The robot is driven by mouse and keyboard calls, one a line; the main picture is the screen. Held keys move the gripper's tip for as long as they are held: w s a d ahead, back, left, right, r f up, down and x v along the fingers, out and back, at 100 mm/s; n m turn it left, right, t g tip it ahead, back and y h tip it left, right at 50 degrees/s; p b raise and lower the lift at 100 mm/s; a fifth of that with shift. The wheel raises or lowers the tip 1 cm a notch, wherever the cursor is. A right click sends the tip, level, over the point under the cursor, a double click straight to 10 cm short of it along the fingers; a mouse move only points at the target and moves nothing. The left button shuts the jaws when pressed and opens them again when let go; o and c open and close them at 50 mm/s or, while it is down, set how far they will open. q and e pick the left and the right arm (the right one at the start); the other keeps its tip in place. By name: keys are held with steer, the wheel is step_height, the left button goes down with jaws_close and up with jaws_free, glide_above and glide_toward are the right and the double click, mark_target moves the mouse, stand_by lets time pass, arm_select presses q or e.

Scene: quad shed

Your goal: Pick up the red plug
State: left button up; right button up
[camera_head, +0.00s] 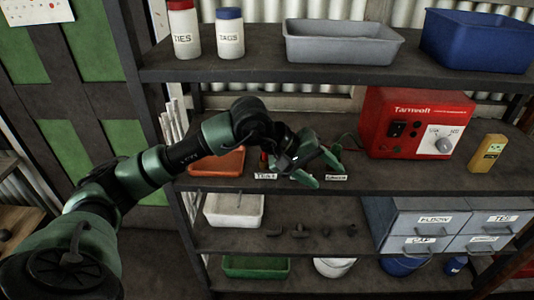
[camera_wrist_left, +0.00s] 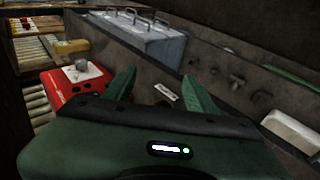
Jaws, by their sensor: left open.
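A small red thing (camera_head: 263,157), perhaps the red plug, stands on the middle shelf behind a white label (camera_head: 265,176). It is partly hidden by my left wrist, and its shape is too small to make out. My left gripper (camera_head: 325,172) is over the same shelf, to the right of the red thing, with its green fingers apart and nothing seen between them. In the left wrist view the gripper (camera_wrist_left: 157,78) also has its fingers spread, with a white label (camera_wrist_left: 165,92) beyond them. I cannot make out the plug there. My right gripper is not in view.
A red Tarmvolt box (camera_head: 415,123) stands right of the gripper, with a yellow device (camera_head: 487,153) beside it. An orange tray (camera_head: 217,163) lies left. The upper shelf (camera_head: 260,68) is above the arm. Drawers (camera_head: 440,225) and dark fittings (camera_head: 299,231) are below.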

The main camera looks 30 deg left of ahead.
arm_select(q)
steer(key=w+a+r+m+y, duration=0.15)
steer(key=a+y, duration=0.65)
steer(key=a, duration=1.1)
steer(key=x, duration=0.2)
steer(key=p+x, duration=0.1)
steer(key=x, duration=0.1)
steer(key=p+x, duration=0.1)
steer(key=x, duration=0.1)
steer(key=shift+w+d+r, duration=0.1)
steer(key=shift+d, duration=0.2)
steer(key=shift+w+f, duration=0.2)
steer(key=shift+f, duration=0.1)
jaws_close()
